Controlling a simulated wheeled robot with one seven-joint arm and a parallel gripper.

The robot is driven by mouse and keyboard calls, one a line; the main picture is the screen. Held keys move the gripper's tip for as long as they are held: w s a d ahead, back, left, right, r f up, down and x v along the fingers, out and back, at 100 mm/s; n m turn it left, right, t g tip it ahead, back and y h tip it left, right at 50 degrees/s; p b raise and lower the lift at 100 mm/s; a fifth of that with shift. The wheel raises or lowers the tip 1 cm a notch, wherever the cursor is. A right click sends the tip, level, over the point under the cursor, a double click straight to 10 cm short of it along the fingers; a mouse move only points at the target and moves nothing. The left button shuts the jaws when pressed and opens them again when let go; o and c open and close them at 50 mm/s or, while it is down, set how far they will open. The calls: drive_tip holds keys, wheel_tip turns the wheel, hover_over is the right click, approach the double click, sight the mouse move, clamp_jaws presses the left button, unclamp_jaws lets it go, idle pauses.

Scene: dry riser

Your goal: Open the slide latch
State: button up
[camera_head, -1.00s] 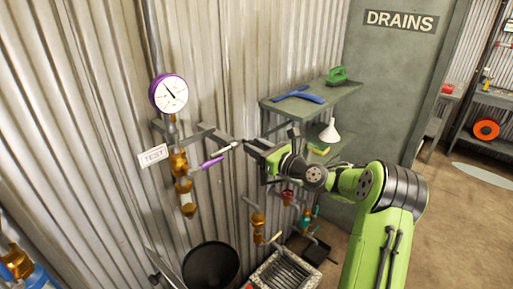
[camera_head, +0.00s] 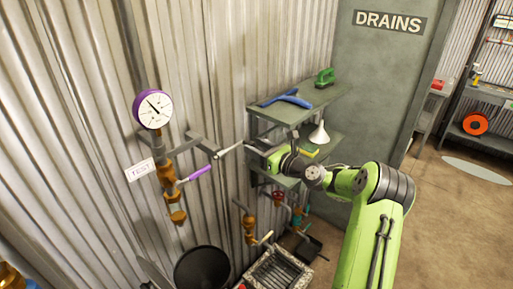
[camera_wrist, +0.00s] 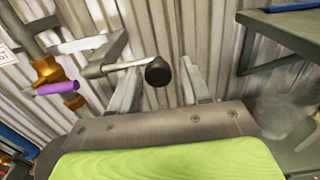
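A slim light rod with a black round knob, which looks like the latch's bolt, sticks out from a grey wall bracket (camera_head: 200,140). The rod (camera_head: 229,151) points toward my gripper (camera_head: 252,148) in the head view. In the wrist view the rod (camera_wrist: 124,66) ends in the black knob (camera_wrist: 158,71), which appears between the two fingers of my gripper (camera_wrist: 160,80). The fingers stand apart, with a gap on each side of the knob. I cannot tell how deep the knob sits between them. The latch's far end is hidden.
A brass valve (camera_head: 168,178) with a purple lever (camera_head: 200,172) and a gauge (camera_head: 153,109) are left of the rod. A grey shelf (camera_head: 268,115) with a blue tool (camera_head: 288,97) and funnel (camera_head: 319,134) stands close right. A black bin (camera_head: 203,268) is below.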

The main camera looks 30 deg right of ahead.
drive_tip(key=shift+o, duration=0.8)
drive_tip(key=shift+d, duration=0.15)
drive_tip(key=b+v, duration=0.2)
drive_tip(key=v, duration=1.3)
drive_tip(key=shift+s, duration=0.35)
drive_tip(key=shift+f, duration=0.1)
